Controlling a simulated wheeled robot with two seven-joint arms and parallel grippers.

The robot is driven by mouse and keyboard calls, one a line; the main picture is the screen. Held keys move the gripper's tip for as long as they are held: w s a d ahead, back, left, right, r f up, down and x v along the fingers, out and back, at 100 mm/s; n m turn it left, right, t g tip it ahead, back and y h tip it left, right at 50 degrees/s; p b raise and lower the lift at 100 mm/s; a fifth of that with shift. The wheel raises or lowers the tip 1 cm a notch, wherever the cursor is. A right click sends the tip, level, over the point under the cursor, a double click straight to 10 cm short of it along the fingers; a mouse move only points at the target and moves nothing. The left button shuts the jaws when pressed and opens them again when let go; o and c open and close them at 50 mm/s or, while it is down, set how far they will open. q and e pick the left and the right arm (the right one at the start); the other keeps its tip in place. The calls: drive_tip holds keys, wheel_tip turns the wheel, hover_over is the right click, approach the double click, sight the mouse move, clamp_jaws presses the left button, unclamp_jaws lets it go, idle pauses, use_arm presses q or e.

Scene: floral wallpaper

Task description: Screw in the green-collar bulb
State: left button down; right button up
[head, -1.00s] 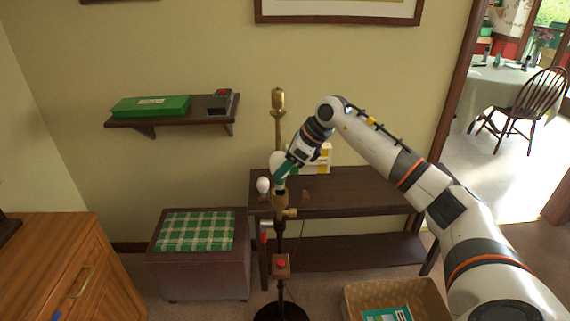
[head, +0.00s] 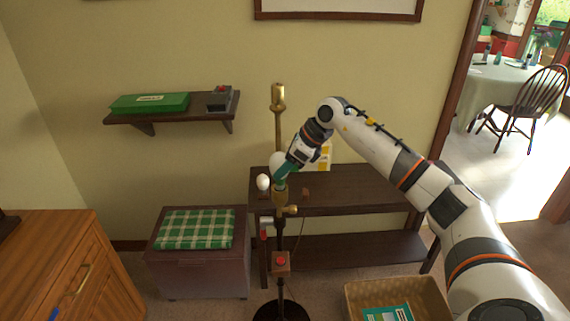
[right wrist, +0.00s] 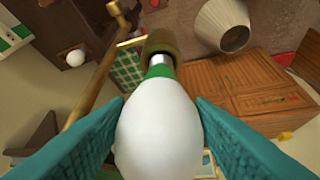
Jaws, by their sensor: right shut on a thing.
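The green-collar bulb (right wrist: 158,125) is white and sits between the two teal fingers of my right gripper (right wrist: 160,140), which is shut on it. Its green collar and silver base point away from the wrist, at the brass socket (right wrist: 160,42). The silver base meets the socket mouth in line; how deep it sits I cannot tell. In the head view my right gripper (head: 281,180) is just above the socket (head: 280,197) on the brass floor lamp (head: 278,125), and its fingers hide the bulb. My left gripper is not in view.
Another white bulb (head: 263,182) is just left of the gripper. A dark shelf table (head: 350,190) stands behind the lamp. A red-button box (head: 281,262) is on the lamp pole. A wicker basket (head: 430,295) lies right, a cushioned stool (head: 200,270) left.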

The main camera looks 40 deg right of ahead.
drive_tip(key=shift+f+b, duration=0.35)
drive_tip(key=shift+f, duration=0.2)
drive_tip(key=o, duration=1.1)
drive_tip(key=b+v, duration=0.2)
drive_tip(key=v, duration=1)
